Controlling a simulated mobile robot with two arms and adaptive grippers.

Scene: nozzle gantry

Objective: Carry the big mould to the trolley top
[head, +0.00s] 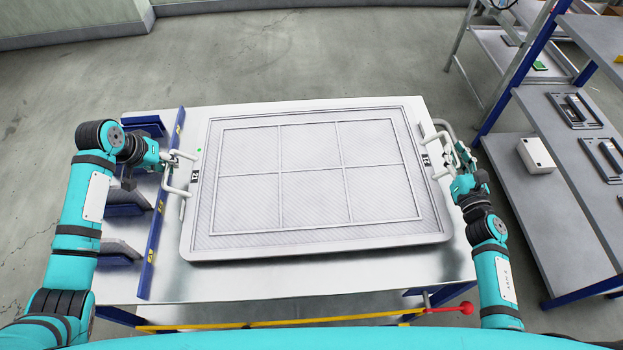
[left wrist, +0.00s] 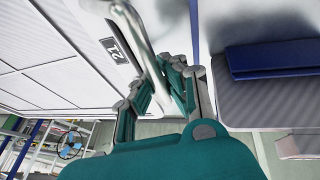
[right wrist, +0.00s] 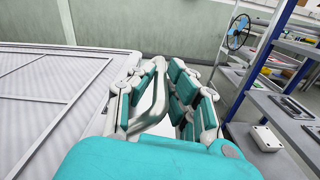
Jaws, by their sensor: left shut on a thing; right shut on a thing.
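The big mould (head: 310,225) is a wide, flat, light grey framed panel with a grid of ribs, lying over a metal table top in the head view. It has a handle on each short side and a label marked 21. My left gripper (head: 172,161) is shut on the left handle (left wrist: 132,30). My right gripper (head: 460,165) is shut on the right handle (right wrist: 150,106). The mould edge also shows in the left wrist view (left wrist: 50,60) and right wrist view (right wrist: 45,100). I cannot tell whether the mould touches the table. No trolley is clearly identifiable.
The metal table (head: 330,300) extends around the mould. A blue rail (head: 160,215) with grey pieces stands along its left side. A red-knobbed yellow bar (head: 300,323) runs along the front. A blue-post shelf (head: 545,190) with a white box (head: 536,154) stands close right. Floor behind is clear.

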